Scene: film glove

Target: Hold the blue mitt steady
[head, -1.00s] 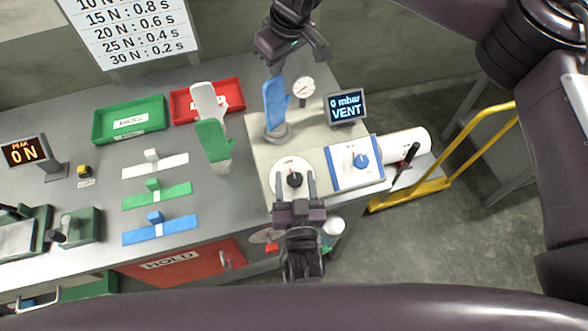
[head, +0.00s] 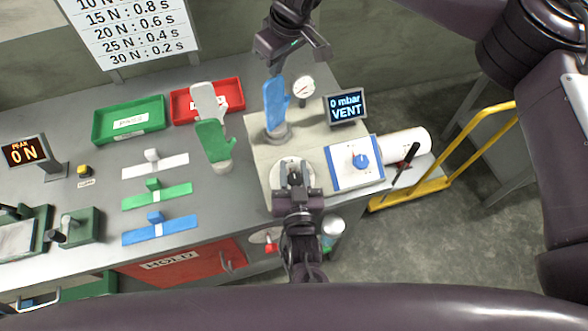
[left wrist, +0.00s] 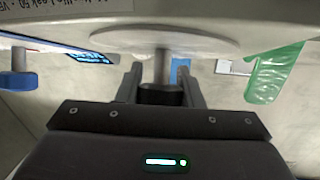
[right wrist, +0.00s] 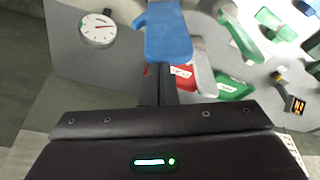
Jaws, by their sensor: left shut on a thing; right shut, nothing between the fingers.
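The blue mitt (head: 275,104) stands upright on a round grey base on the pale bench unit. It also shows in the right wrist view (right wrist: 168,35). My right gripper (right wrist: 155,78) is shut and empty, close to the mitt in that view; whether it touches the mitt I cannot tell. In the head view it is above and behind the mitt. My left gripper (head: 295,172) is shut on the black knob (left wrist: 160,92) of the round white dial (head: 277,170) at the unit's front.
A gauge (head: 303,87) and a screen (head: 346,107) reading "0 mbar VENT" stand right of the mitt. White (head: 207,99) and green (head: 212,140) mitts stand to its left. A blue-framed panel with a blue knob (head: 361,161) lies right of the dial. Green (head: 110,120) and red trays (head: 183,110) are behind.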

